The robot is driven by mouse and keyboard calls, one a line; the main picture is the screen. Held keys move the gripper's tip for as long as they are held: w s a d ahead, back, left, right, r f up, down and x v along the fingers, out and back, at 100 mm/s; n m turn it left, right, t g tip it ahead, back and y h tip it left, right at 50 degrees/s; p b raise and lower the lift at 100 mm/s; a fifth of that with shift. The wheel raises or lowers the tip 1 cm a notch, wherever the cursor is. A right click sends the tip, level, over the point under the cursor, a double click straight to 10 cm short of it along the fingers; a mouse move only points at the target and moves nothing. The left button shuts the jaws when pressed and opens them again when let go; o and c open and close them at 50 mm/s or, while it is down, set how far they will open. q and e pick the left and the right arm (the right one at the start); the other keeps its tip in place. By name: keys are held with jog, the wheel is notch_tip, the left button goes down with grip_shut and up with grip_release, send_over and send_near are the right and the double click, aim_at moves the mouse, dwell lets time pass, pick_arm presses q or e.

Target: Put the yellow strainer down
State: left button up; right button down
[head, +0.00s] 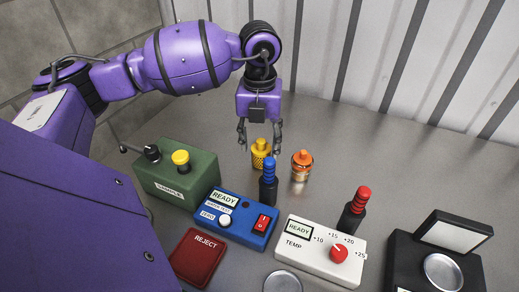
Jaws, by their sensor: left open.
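The yellow strainer (261,155) is a small yellow perforated cylinder with a knob on top. It stands upright on the grey metal bench (215,125). My left gripper (260,150) points straight down from the purple arm. Its two fingers are spread apart, one to each side of the strainer as seen from the head. Whether the fingertips touch the strainer or hover near it cannot be told. My right gripper does not show in the head view.
An orange-capped jar (301,166) stands just right of the strainer. In front are a green SAMPLE box (190,185), a blue READY box (238,222), a red REJECT pad (199,258), a white TEMP box (300,255) and a black device (410,268). Blue (268,180) and red (354,212) handled tools stand upright.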

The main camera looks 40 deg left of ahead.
pick_arm(q)
notch_tip(320, 180, up, 9)
jog(key=shift+r, duration=0.15)
dwell(0.5)
